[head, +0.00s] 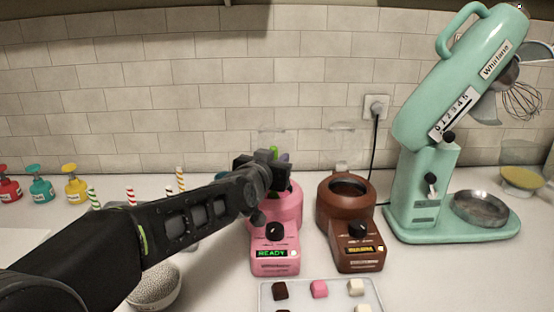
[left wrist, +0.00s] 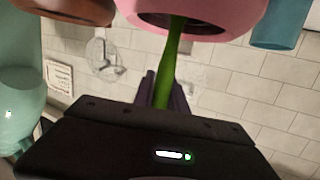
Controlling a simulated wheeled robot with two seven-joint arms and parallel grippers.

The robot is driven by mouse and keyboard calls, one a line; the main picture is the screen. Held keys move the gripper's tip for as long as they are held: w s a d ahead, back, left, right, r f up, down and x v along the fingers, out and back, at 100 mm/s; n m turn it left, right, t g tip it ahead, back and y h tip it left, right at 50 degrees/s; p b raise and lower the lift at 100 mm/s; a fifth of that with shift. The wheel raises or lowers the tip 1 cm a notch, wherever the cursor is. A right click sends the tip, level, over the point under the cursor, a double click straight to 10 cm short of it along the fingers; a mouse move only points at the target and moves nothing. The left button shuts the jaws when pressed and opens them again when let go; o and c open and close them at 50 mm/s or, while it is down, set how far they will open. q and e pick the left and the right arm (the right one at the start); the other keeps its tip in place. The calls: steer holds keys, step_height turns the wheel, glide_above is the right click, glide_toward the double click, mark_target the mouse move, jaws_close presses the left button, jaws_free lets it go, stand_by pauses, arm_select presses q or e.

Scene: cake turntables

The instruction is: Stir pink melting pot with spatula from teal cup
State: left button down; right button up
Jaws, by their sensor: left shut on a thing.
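The pink melting pot (head: 288,210) stands on the counter, its green display reading READY. My left gripper (head: 270,165) is over the pot and hides much of its opening. In the left wrist view, the gripper (left wrist: 163,92) is shut on a green spatula (left wrist: 172,58). The spatula runs from the fingers to the opening of the pink pot (left wrist: 215,18); its far end is hidden. The teal cup (left wrist: 278,30) stands beside the pot in the left wrist view. In the head view, only a sliver of the cup (head: 221,176) shows behind my arm. My right gripper is not in view.
A brown melting pot (head: 345,205) stands close on the right. A teal stand mixer (head: 420,190) is farther right. A tray of cubes (head: 300,303) lies in front, with a speckled bowl (head: 155,287) to its left. Several pump bottles (head: 75,185) stand far left.

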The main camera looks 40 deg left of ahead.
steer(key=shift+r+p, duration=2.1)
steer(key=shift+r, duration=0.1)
